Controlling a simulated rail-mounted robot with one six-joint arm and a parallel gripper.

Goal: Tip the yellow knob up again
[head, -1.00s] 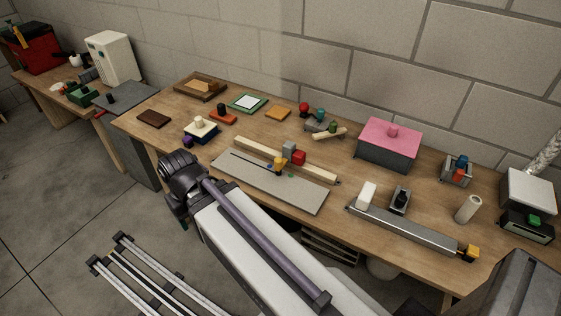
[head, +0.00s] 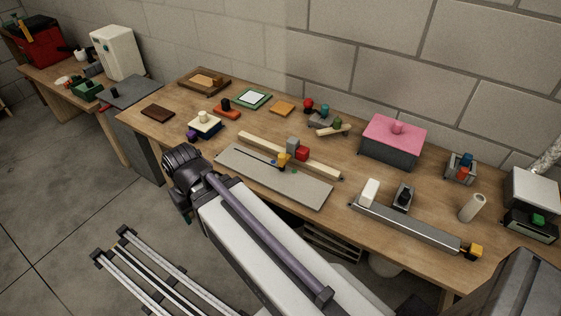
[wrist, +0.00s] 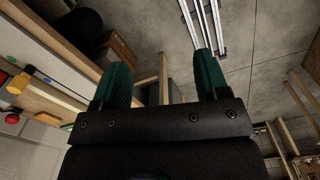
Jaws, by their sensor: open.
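A small yellow knob (head: 283,158) stands by the long grey plate (head: 300,191) near the middle of the bench, with a blue piece beside it. In the wrist view a yellow piece (wrist: 19,83) shows at the left edge; its tilt is too small to read. In the head view my wrist hides most of the fingers.
A pink-topped box (head: 394,136) stands farther right. Floor space lies in front of the bench, with metal rails (head: 150,270) on it.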

